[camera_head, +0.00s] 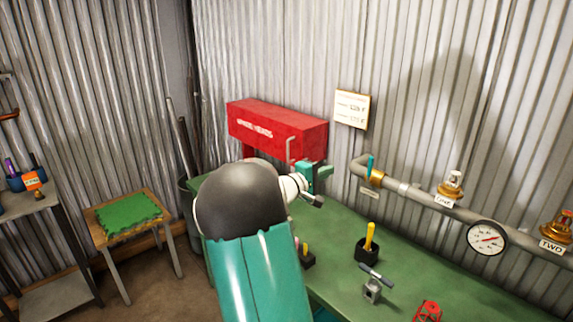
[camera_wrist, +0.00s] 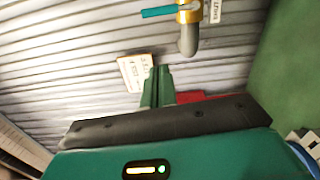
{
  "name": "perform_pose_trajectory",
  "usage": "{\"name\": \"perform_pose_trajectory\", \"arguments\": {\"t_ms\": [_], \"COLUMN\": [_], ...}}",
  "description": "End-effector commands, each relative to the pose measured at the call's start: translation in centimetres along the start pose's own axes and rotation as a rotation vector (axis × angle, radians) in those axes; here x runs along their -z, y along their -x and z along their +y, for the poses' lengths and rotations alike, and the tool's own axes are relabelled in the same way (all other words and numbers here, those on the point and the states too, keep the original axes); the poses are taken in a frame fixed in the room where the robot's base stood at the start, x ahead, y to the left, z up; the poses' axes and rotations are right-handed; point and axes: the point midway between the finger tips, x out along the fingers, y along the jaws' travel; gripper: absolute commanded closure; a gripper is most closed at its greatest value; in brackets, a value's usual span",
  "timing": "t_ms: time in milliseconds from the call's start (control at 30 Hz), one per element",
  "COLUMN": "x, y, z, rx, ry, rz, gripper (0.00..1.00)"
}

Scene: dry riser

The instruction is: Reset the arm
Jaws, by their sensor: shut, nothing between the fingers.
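My gripper (camera_head: 320,172) is at the end of my raised arm, in front of the right end of the red box and above the green bench. In the wrist view my gripper (camera_wrist: 157,72) shows two green fingers pressed together with nothing between them. My dark, rounded arm link and teal arm cover hide part of the bench and the box's lower left side in the head view.
A red box (camera_head: 275,124) stands against the corrugated wall, beside a card (camera_head: 351,108). A pipe (camera_head: 410,190) with a gauge (camera_head: 486,238) runs right. A yellow-handled tool (camera_head: 369,236), a small grey fixture (camera_head: 373,291) and a red item (camera_head: 428,311) stand on the green bench (camera_head: 430,275). A stool (camera_head: 101,198) stands left.

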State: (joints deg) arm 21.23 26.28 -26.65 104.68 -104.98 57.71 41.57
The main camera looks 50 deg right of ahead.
Motion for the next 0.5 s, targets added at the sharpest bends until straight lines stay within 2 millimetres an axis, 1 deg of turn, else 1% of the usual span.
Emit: {"name": "perform_pose_trajectory", "arguments": {"t_ms": [233, 333, 367, 433, 467, 500], "x": [0.0, -0.2, -0.3, -0.7, -1.0, -1.4], "y": [-0.1, 0.5, 0.8, 2.2, 3.1, 4.4], "z": [0.0, 0.1, 0.1, 0.2, 0.2, 0.2], "rx": [0.0, 0.017, 0.031, 0.081, 0.111, 0.159], "ry": [0.0, -0.011, -0.019, -0.051, -0.068, -0.094], "rz": [-0.001, -0.002, -0.004, -0.007, -0.009, -0.01], "gripper": [1.0, 1.0, 1.0, 1.0, 1.0, 1.0]}}
